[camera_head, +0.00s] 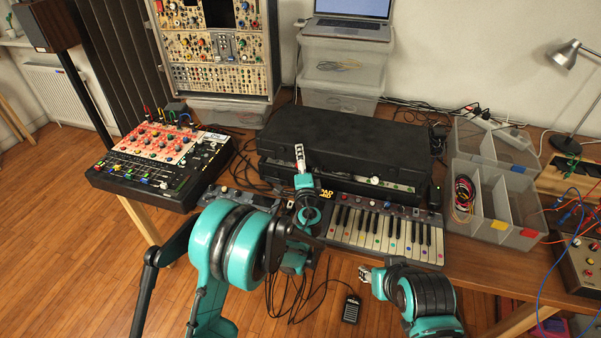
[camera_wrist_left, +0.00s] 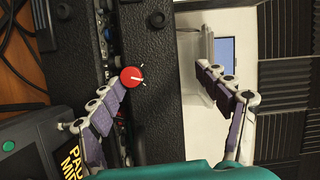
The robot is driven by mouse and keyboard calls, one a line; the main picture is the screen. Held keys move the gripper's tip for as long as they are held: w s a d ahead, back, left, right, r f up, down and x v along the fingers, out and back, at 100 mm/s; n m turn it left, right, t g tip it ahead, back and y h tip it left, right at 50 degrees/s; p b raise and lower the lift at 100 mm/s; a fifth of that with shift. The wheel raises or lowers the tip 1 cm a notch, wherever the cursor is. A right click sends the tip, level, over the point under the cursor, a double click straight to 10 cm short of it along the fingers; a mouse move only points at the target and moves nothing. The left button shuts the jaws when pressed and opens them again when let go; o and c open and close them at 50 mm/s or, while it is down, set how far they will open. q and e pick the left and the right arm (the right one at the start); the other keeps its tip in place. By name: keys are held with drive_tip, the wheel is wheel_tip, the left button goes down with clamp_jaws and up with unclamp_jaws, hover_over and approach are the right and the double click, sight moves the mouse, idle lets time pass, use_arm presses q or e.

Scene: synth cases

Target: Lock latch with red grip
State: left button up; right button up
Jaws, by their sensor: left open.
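The black synth case (camera_head: 345,135) lies on the table, its lid over the base with a strip of panel showing along the front gap. In the left wrist view the red round grip (camera_wrist_left: 131,77) with a white mark sits at the lid's front edge beside that gap. My left gripper (camera_head: 300,158) is at the case front and hides the grip in the head view. In the wrist view my left gripper (camera_wrist_left: 168,75) is open, one finger close to the red grip; contact cannot be told. My right gripper (camera_head: 364,274) is low in front of the table, away from the case.
A small keyboard (camera_head: 385,232) stands right in front of the case. A drum machine (camera_head: 160,160) is at left. Clear divided bins (camera_head: 490,205) are at right, and a laptop (camera_head: 350,22) sits on clear boxes behind. Loose cables lie around the case.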

use_arm(q)
drive_tip(key=r, duration=0.1)
drive_tip(key=s+r, duration=0.1)
drive_tip(key=r, duration=0.1)
drive_tip(key=shift+a+r, duration=0.15)
drive_tip(key=shift+r, duration=0.05)
drive_tip(key=c, duration=0.3)
drive_tip(key=shift+w+r, duration=0.15)
use_arm(e)
drive_tip(key=shift+s+r, duration=0.15)
drive_tip(key=shift+s, duration=0.2)
use_arm(q)
drive_tip(key=s+r, duration=0.1)
drive_tip(key=s, duration=0.8)
drive_tip(key=shift+d+r, duration=0.2)
wheel_tip(320, 180, down, 9)
drive_tip(key=w+a+n+g+h+p, duration=0.1)
drive_tip(key=w+n+g+h+p, duration=0.1)
drive_tip(key=n, duration=0.2)
drive_tip(key=w+f+b, duration=0.2)
drive_tip(key=w, duration=0.5)
